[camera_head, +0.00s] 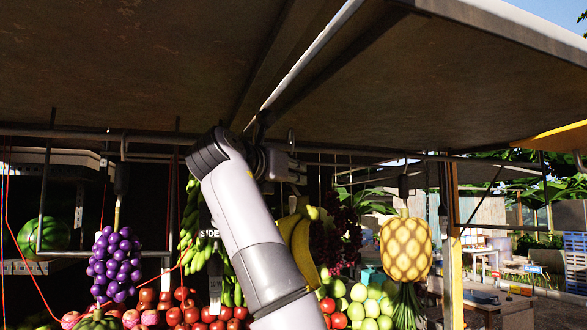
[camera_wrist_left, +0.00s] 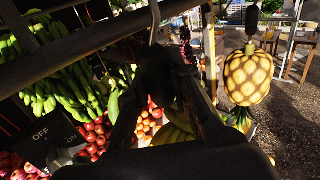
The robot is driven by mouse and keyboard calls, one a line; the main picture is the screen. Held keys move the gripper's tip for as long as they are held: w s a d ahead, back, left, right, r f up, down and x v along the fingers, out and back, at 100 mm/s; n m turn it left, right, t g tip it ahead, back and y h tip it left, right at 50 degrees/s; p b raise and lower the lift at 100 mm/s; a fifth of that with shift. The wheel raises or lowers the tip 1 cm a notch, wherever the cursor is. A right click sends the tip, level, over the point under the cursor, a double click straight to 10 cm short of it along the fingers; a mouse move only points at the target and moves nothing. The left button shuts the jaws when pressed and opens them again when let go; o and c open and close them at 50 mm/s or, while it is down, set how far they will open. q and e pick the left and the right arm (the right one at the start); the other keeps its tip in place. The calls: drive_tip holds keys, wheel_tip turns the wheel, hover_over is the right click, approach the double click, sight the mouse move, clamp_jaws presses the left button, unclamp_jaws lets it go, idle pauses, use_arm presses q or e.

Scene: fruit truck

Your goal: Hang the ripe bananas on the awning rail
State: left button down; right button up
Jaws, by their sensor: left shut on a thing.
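My left arm rises through the middle of the head view, with its dark left gripper (camera_head: 275,165) up under the awning, close to the rail (camera_head: 310,55). The gripper is shut on the ripe bananas (camera_head: 297,236), a yellow bunch hanging below it and partly hidden behind my arm. In the left wrist view the yellow bananas (camera_wrist_left: 175,134) show between the dark fingers, and a bar (camera_wrist_left: 85,45) crosses close by. Shadow hides the exact grip, and I cannot tell whether the bunch's top touches the rail. My right gripper is not in view.
Green bananas (camera_head: 190,220) hang left of my arm and purple grapes (camera_head: 117,263) farther left. Dark grapes (camera_head: 338,235) and a yellow pineapple (camera_head: 406,248) hang to the right. Red fruit (camera_head: 182,312) and green apples (camera_head: 372,307) lie below. The awning (camera_head: 130,60) is low overhead.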

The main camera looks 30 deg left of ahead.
use_arm(q)
drive_tip(key=shift+w+a+r, duration=0.2)
drive_tip(key=shift+w+a, duration=0.05)
drive_tip(key=shift+a, duration=0.15)
drive_tip(key=shift+w+f+b, duration=0.1)
drive_tip(key=shift+f+b, duration=0.9)
drive_tip(key=shift+f, duration=0.25)
drive_tip(key=shift+a, duration=0.1)
drive_tip(key=c, duration=1.4)
unclamp_jaws()
drive_tip(key=shift+f, duration=0.35)
drive_tip(key=s+d, duration=0.1)
drive_tip(key=s, duration=1.1)
drive_tip(key=shift+r, duration=0.15)
